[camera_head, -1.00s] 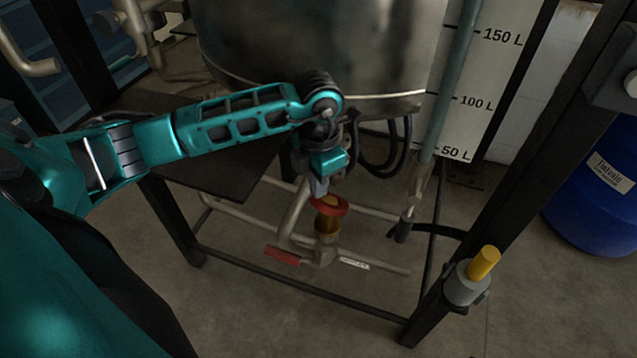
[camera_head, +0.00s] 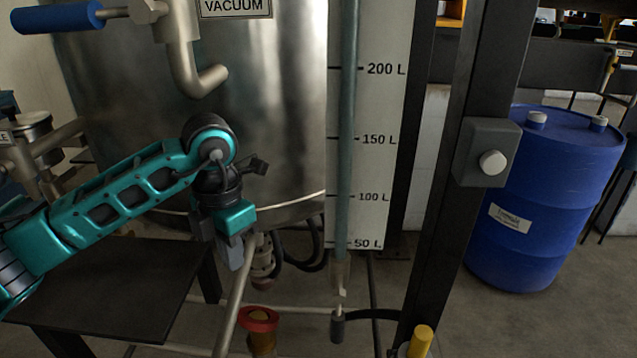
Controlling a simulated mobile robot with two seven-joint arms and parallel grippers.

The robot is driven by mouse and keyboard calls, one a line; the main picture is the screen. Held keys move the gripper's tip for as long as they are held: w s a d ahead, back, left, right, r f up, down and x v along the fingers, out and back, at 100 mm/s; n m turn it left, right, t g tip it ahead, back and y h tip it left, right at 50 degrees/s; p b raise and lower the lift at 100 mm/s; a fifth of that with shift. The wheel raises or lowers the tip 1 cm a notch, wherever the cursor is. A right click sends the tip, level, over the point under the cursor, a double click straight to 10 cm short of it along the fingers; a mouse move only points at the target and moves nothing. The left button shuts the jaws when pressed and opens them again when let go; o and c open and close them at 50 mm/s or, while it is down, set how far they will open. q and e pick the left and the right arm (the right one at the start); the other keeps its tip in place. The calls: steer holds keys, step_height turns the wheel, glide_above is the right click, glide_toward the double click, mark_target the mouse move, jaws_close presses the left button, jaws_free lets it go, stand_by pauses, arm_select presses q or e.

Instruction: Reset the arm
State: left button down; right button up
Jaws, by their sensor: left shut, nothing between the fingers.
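My left arm comes in from the left, with teal links and a black wrist. My left gripper (camera_head: 236,254) points down in front of the lower part of the steel tank (camera_head: 270,110). Its fingers are together with nothing between them. It hangs above and a little left of the red-ringed valve (camera_head: 259,320), apart from it. My right gripper is not in view.
A dark shelf plate (camera_head: 110,285) lies below my left arm. A blue-handled valve (camera_head: 57,18) is at the top left. A level scale (camera_head: 375,100) stands right of the tank. A black post (camera_head: 465,190) with a grey box and a blue drum (camera_head: 545,200) are at the right.

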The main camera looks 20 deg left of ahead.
arm_select(q)
steer(key=s+d+f+m+g+h, duration=0.1)
steer(key=s+d+h, duration=0.2)
steer(key=d+h, duration=0.35)
steer(key=s+d+f+g+h, duration=0.1)
steer(key=s+d+f+h, duration=0.15)
steer(key=d, duration=0.75)
steer(key=d+r+n+t+h, duration=0.3)
steer(key=d+r+n+h, duration=0.35)
steer(key=h, duration=0.35)
steer(key=w+a+f+n+t+y+p, duration=0.1)
steer(key=w+a+f+n+t+y, duration=0.3)
steer(key=n+t, duration=0.6)
steer(key=w+a+f+n+t+y, duration=0.1)
steer(key=a+f+n+t+y, duration=0.4)
steer(key=n, duration=0.8)
steer(key=s+a+f+n+g+y, duration=0.2)
steer(key=s+f+n+y, duration=0.2)
steer(key=f, duration=0.4)
steer(key=s+a+f+n+g+y, duration=0.3)
steer(key=s+f+n+y, duration=0.1)
steer(key=f, duration=0.4)
steer(key=s+n, duration=0.1)
steer(key=s, duration=0.1)
steer(key=shift+s+a+f, duration=0.2)
steer(key=shift+s+a, duration=0.1)
steer(key=shift+s, duration=0.1)
steer(key=shift+n+p, duration=0.25)
steer(key=shift+p, duration=0.05)
steer(key=shift+a, duration=0.1)
